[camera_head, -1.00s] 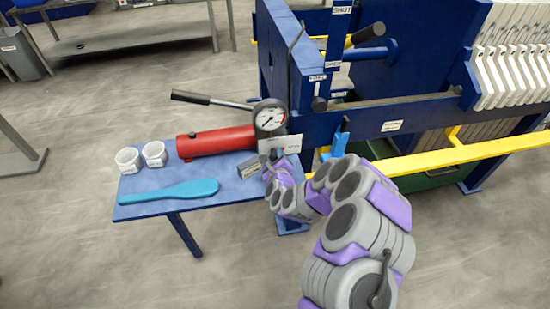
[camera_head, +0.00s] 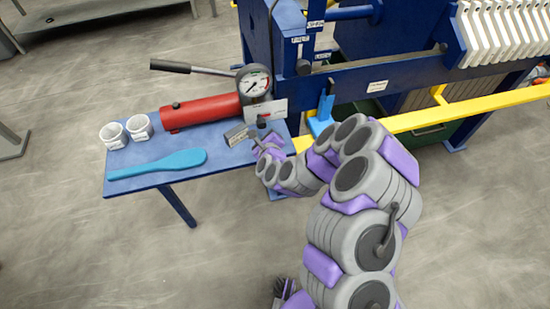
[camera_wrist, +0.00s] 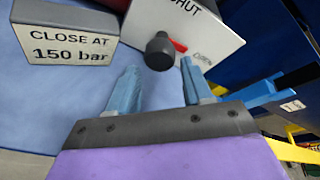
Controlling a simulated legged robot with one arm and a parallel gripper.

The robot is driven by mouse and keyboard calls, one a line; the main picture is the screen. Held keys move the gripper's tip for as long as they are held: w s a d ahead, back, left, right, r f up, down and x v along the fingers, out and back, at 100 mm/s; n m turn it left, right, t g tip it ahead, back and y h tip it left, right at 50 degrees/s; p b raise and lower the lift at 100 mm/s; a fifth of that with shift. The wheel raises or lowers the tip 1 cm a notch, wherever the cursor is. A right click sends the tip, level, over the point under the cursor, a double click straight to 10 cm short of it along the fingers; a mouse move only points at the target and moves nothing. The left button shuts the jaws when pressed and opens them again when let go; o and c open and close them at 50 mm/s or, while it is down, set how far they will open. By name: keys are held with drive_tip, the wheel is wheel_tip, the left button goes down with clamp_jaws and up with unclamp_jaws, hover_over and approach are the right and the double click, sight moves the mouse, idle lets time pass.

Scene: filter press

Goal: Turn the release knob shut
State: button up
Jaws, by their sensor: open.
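The release knob (camera_wrist: 159,50) is a round black knob with a red pointer, on a white plate (camera_wrist: 205,22). The plate reads "SHUT" at the top, and small lettering, seemingly "OPEN", stands to the right. The pointer sticks out right of the knob, towards the small lettering. My gripper (camera_wrist: 159,68) is open, its two blue fingers on either side of the knob's near end in the picture. I cannot tell whether they touch it. In the head view the knob (camera_head: 262,122) is small below the gauge, with my gripper (camera_head: 262,140) just in front.
A "CLOSE AT 150 bar" sign (camera_wrist: 68,42) stands close left of my gripper. A yellow rail (camera_head: 450,114) runs along the right.

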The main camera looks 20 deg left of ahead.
drive_tip(key=shift+v, duration=2.1)
drive_tip(key=shift+s+d+r+p, duration=0.15)
drive_tip(key=shift+r+p, duration=0.1)
drive_tip(key=shift+p, duration=0.2)
drive_tip(key=p+v, duration=0.3)
drive_tip(key=p, duration=0.3)
drive_tip(key=shift+d, duration=0.15)
drive_tip(key=shift+s+d+r+p, duration=0.15)
drive_tip(key=shift+s+p, duration=0.05)
drive_tip(key=shift+p, duration=0.5)
drive_tip(key=p+v, duration=0.7)
drive_tip(key=p, duration=0.4)
drive_tip(key=shift+d+p, duration=0.2)
drive_tip(key=shift+p, duration=0.1)
drive_tip(key=shift+s, duration=0.1)
